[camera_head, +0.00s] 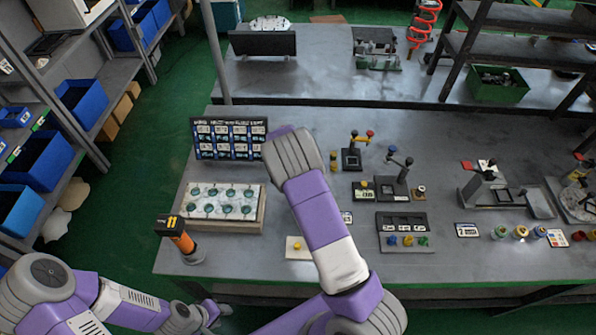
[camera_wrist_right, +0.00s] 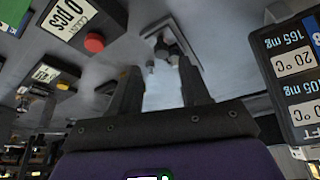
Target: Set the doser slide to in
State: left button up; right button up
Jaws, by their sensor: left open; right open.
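In the right wrist view, a pale plate with a small dark fitting (camera_wrist_right: 166,48) lies beyond my right gripper (camera_wrist_right: 157,78). The fitting may be the doser slide; its position cannot be told. The right gripper is open, its two dark fingers apart with nothing seen held between them. In the head view my right arm and wrist cover the area right of the display board, and the right fingers are hidden. My left gripper (camera_head: 212,312) is open and empty at the table's front edge, far from the devices.
A black display board (camera_head: 230,138) stands close to the right wrist. A tray with round green wells (camera_head: 222,203) and an orange-black post (camera_head: 180,238) are at left. Lever devices (camera_head: 398,180), a slide-like grey unit (camera_head: 495,190) and small colored knobs stand at right.

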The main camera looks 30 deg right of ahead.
jog(key=shift+x, duration=2.4)
jog(key=shift+w, duration=0.1)
jog(key=shift+c, duration=0.3)
grip_shut()
